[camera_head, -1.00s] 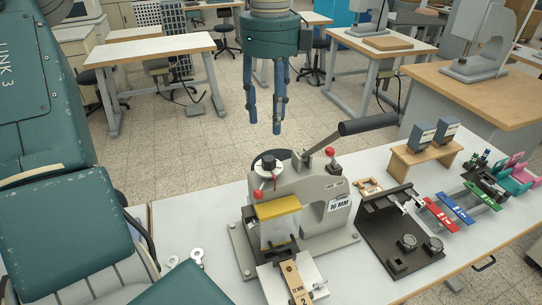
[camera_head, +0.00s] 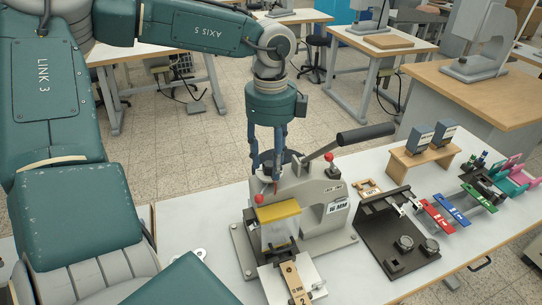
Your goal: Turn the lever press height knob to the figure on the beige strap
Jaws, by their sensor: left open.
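The lever press (camera_head: 316,207) stands on the white table, with a black-gripped lever (camera_head: 366,134) pointing up and right and a "16 MM" label on its side. My left gripper (camera_head: 277,170) is open, pointing down over the height knob at the top of the press. The fingers hide most of the knob, so I cannot tell whether they touch it. A beige strap (camera_head: 294,283) with dark print lies at the front of the press; its figure is too small to read surely. My right gripper is not in view.
Right of the press are a black stand with two round dials (camera_head: 404,243), red, blue and green tools (camera_head: 437,216), and a wooden rack (camera_head: 424,158) holding two dark blocks. Two metal rings lie left of the press.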

